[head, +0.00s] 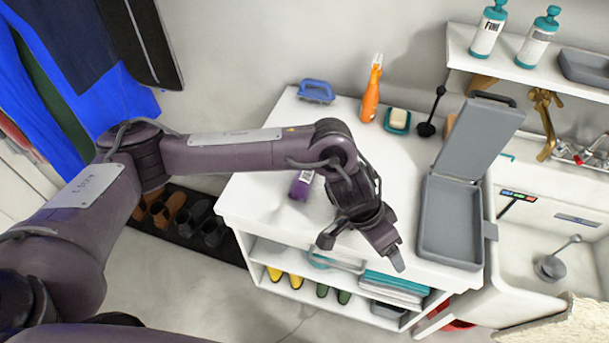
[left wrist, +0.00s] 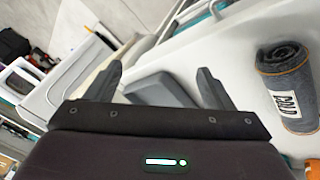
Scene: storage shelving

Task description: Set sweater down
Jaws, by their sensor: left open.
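A cream, rough-textured, knit-looking piece (head: 572,326) shows at the bottom right corner of the head view, cut off by the frame. It may be the sweater, but I cannot tell for sure, nor what holds it. My left gripper (head: 362,250) is above the front part of the white counter (head: 262,205), left of the grey open box. In the left wrist view its two fingers (left wrist: 160,86) are spread apart with nothing held between them. My right gripper is in neither view.
The open grey box (head: 452,222) stands at the counter's right, beside a white sink (head: 530,250). A purple bottle (head: 301,186), orange bottle (head: 371,95) and blue brush (head: 316,91) stand on the counter. A rolled grey cloth (left wrist: 286,82) lies right in the left wrist view.

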